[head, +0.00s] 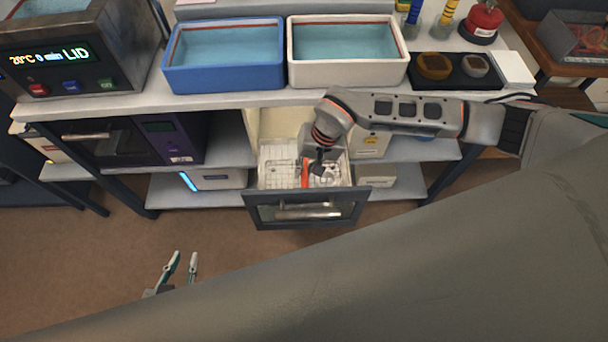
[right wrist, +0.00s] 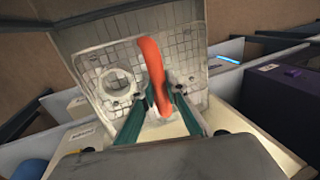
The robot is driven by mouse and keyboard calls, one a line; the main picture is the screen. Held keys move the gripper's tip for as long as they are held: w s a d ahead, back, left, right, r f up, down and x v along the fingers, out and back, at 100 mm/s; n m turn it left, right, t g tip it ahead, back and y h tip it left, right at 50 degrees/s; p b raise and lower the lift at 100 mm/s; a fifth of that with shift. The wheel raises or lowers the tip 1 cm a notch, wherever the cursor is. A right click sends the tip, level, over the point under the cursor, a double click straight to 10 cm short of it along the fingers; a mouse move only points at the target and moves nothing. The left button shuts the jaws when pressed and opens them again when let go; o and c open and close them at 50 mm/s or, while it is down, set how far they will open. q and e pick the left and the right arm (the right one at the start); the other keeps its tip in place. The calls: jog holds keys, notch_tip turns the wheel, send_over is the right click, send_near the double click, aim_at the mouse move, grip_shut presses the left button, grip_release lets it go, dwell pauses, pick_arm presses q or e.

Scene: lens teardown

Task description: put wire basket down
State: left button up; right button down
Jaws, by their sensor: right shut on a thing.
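The wire basket (head: 278,170) is a pale grid piece with an orange handle (head: 305,173). It is within the open drawer (head: 262,214) under the bench; I cannot tell whether it touches the drawer floor. My right gripper (head: 311,171) reaches down into the drawer and is shut on the orange handle. In the right wrist view the orange handle (right wrist: 152,70) stands between the two fingers, with the pale grid (right wrist: 115,60) and a round ring behind it. My left gripper (head: 184,258) is open and empty over the floor at lower left.
A blue tub (head: 224,81) and a white tub (head: 346,76) of liquid stand on the bench above. A heated unit with a display (head: 50,54) is at left. Boxes sit on the shelves either side of the drawer. The floor in front is clear.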

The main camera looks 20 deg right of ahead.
notch_tip(320, 180, down, 3)
jog(key=shift+f+b, duration=0.2)
jog(key=shift+b, duration=0.1)
jog(key=shift+r, duration=0.1)
jog(key=c, duration=2)
grip_release()
jog(key=shift+f, duration=0.25)
jog(key=shift+r, duration=0.1)
